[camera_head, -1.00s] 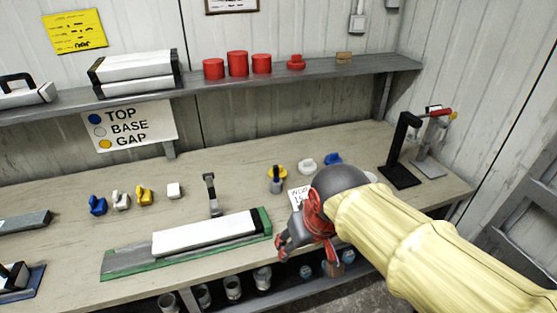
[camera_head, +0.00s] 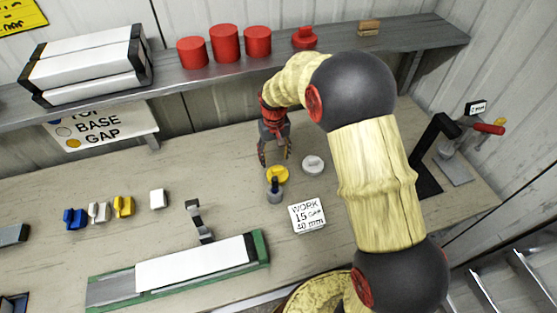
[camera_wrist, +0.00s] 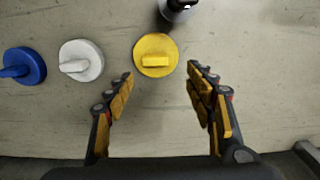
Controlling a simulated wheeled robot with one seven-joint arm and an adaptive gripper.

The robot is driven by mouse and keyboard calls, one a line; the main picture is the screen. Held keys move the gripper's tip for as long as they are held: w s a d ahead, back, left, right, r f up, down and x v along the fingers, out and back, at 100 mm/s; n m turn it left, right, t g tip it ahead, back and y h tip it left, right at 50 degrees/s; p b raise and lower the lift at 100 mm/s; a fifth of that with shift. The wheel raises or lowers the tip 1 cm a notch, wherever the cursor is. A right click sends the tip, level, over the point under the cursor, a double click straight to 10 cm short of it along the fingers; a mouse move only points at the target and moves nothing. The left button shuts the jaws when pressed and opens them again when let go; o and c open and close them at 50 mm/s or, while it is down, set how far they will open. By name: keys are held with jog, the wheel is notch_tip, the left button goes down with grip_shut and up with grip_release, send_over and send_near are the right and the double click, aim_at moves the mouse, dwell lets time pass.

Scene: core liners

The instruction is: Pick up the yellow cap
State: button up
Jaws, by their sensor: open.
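The yellow cap (camera_head: 278,174) is a round disc lying on the workbench, and in the wrist view (camera_wrist: 155,55) it shows a raised bar across its top. My gripper (camera_head: 274,158) hangs just behind the cap in the head view. In the wrist view the open fingers (camera_wrist: 160,84) stand apart with nothing between their tips, and the cap lies just ahead of the gap. A white cap (camera_wrist: 81,61) and a blue cap (camera_wrist: 23,66) lie to its left in the wrist view. The head view shows the white cap (camera_head: 313,165); my arm seems to hide the blue one.
A small dark-topped grey object (camera_head: 275,190) stands close to the yellow cap; its base shows in the wrist view (camera_wrist: 179,8). The shelf (camera_head: 280,62) with red cylinders runs behind my gripper. A green-edged tray (camera_head: 262,247) lies front left.

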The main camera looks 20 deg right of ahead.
aim_at(278, 169)
jog(key=shift+s+f, duration=0.2)
jog(key=shift+f, duration=0.75)
jog(key=f, duration=0.2)
jog(key=f+b, duration=0.1)
jog(key=f, duration=0.2)
jog(key=shift+s+d+f, duration=0.15)
jog(key=shift+d+f, duration=0.15)
jog(key=shift+d, duration=0.1)
jog(key=c, duration=1)
